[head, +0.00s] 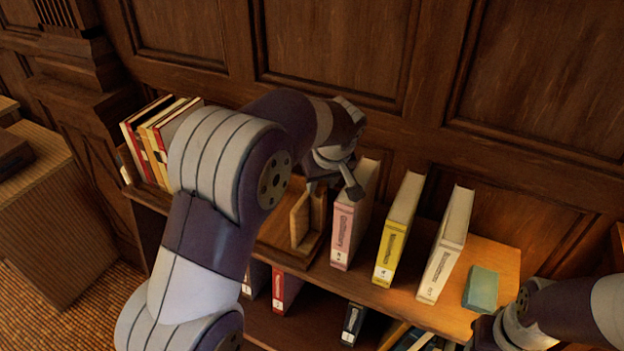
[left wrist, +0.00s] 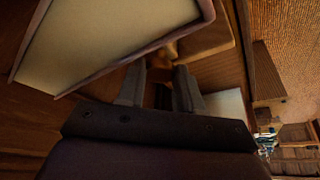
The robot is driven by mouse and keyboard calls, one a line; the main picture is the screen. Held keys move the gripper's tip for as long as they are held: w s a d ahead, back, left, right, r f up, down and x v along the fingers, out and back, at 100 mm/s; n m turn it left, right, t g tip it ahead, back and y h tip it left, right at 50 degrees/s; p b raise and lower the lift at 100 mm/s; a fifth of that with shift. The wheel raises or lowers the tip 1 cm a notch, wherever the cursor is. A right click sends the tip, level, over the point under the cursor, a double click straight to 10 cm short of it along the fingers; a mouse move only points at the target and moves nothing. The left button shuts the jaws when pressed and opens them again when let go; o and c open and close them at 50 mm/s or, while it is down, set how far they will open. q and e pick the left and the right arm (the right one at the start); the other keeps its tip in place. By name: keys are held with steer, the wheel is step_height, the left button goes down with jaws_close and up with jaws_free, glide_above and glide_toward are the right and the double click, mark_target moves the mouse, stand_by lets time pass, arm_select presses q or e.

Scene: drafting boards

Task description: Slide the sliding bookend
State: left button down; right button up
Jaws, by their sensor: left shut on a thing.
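The sliding bookend (head: 301,225) is a light wooden upright on the shelf top, left of a pink book. My left gripper (head: 335,190) reaches down over it from behind my arm and is shut on it; the arm and hand hide part of the bookend. In the left wrist view my two fingers (left wrist: 160,88) close around a wooden edge, the bookend (left wrist: 165,52). My right gripper (head: 484,331) is at the lower right edge of the head view, by the front of the shelf; its fingers do not show clearly.
The pink book (head: 350,222), a yellow book (head: 397,235) and a white book (head: 447,245) stand apart on the shelf top (head: 505,256). A teal block (head: 481,289) lies at the right end. Several books (head: 156,137) lean at the left end. More books fill the lower shelf.

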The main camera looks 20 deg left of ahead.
arm_select(q)
steer(key=shift+d, duration=0.1)
steer(key=c, duration=1.2)
jaws_free()
steer(key=shift+o, duration=0.8)
steer(key=shift+d, duration=0.25)
steer(key=shift+a, duration=0.2)
steer(key=v, duration=0.3)
steer(key=shift+d+r+b, duration=0.15)
steer(key=shift+r+b, duration=0.15)
steer(key=shift+r, duration=0.05)
steer(key=p+v, duration=0.6)
steer(key=v, duration=0.3)
steer(key=shift+p, duration=0.3)
